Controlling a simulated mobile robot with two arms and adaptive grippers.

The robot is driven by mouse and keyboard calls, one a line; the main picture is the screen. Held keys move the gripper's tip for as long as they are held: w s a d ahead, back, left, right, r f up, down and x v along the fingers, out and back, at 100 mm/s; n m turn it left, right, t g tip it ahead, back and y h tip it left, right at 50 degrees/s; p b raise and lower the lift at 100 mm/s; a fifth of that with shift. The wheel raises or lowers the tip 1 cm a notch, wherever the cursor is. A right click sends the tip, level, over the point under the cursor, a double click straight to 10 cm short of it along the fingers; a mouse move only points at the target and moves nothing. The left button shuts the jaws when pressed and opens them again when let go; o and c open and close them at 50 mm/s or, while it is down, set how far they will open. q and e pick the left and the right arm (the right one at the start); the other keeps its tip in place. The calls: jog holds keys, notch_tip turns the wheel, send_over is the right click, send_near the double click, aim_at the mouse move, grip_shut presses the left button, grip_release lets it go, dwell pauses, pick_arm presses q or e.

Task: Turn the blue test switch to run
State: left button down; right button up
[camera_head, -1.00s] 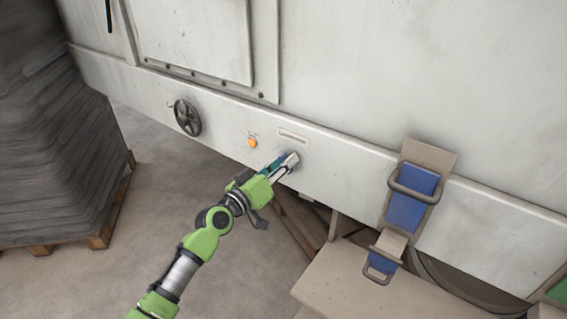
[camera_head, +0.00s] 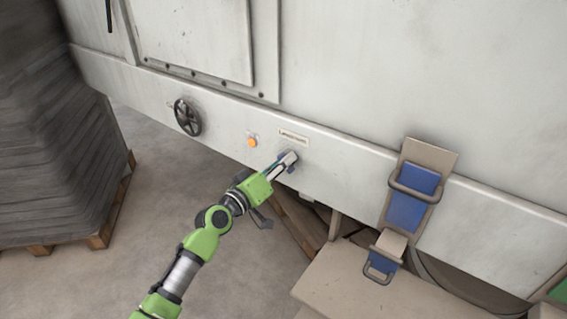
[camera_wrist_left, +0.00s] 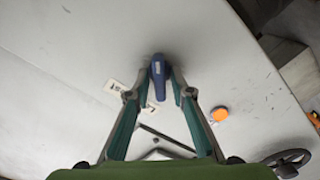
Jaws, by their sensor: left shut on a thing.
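The blue test switch (camera_wrist_left: 158,69) sits on the pale machine panel, between the fingertips of my left gripper (camera_wrist_left: 160,84) in the left wrist view. The fingers are shut on its knob, one on each side. In the head view the left gripper (camera_head: 286,161) reaches the panel below a small label plate (camera_head: 293,137), and only a bit of blue shows past the fingers. Small label plates also show beside the switch in the left wrist view, but I cannot read its position marks. My right gripper is not in view.
An orange button (camera_head: 252,142) and a black handwheel (camera_head: 187,117) are on the panel to the left. A blue-padded bracket (camera_head: 413,198) stands to the right, above a beige surface (camera_head: 365,288). A wrapped pallet stack (camera_head: 62,150) stands at far left.

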pick_arm(q)
jog(key=n, duration=0.5)
jog(key=shift+f, duration=0.15)
jog(key=shift+f+n+p, duration=0.15)
jog(key=shift+n+p, duration=0.25)
jog(key=shift+n, duration=1.7)
jog(key=c, duration=2.1)
grip_release()
jog(key=shift+c, duration=0.2)
jog(key=shift+a, duration=0.1)
jog(key=v, duration=1.2)
